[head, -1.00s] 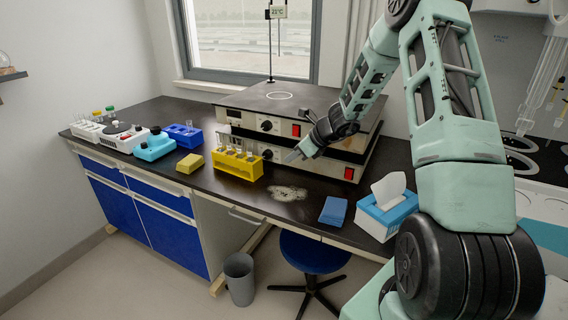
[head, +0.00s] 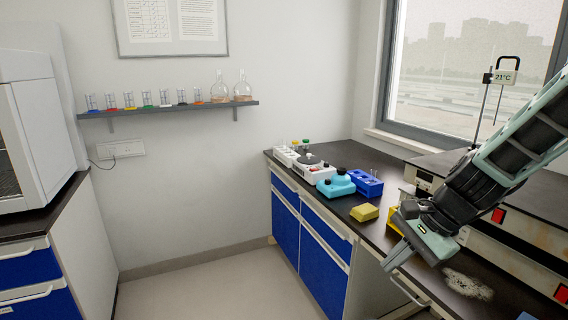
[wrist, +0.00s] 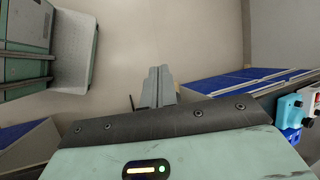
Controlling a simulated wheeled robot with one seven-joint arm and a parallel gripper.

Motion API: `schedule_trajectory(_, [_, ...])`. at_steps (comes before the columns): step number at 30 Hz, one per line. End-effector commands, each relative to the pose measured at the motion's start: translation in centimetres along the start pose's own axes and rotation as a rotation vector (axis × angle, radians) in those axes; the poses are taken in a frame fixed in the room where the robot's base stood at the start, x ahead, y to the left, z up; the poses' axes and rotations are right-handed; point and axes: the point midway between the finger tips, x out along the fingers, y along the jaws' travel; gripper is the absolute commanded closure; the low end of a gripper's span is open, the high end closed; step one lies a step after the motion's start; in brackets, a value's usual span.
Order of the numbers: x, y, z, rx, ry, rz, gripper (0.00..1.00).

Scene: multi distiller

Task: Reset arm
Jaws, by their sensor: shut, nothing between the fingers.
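My gripper (head: 392,259) is at the right of the head view, in front of the dark bench top and over its front edge. Its fingers point down and to the left. In the wrist view my gripper's fingers (wrist: 158,86) lie side by side, closed with nothing between them, above the pale floor. The arm reaches in from the right edge of the head view and covers part of the yellow tube rack (head: 393,222).
The bench (head: 345,208) holds a yellow sponge (head: 364,212), a blue rack (head: 366,184), a cyan device (head: 336,187) and a white instrument (head: 311,171). A wall shelf (head: 170,108) carries several pieces of glassware. Open floor (head: 215,290) lies left of the bench.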

Motion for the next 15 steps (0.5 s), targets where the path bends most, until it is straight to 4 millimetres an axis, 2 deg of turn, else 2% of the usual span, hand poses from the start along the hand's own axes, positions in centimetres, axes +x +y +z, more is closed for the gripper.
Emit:
schedule_trajectory(1, [0.4, 1.1, 3.8, -0.189, -0.006, 0.065, 1.0])
schedule_trajectory(3, [0.7, 3.3, 8.0, -0.449, -0.015, 0.154, 1.0])
schedule_trajectory(6, [0.6, 6.9, 12.7, -0.819, -0.028, 0.274, 1.0])
schedule_trajectory(10, [-0.1, 11.2, 16.4, -1.237, -0.042, 0.403, 1.0])
schedule_trajectory(12, [-0.6, 13.0, 17.4, -1.413, -0.047, 0.457, 1.0])
schedule_trajectory(15, [-1.0, 14.7, 18.1, -1.585, -0.05, 0.509, 1.0])
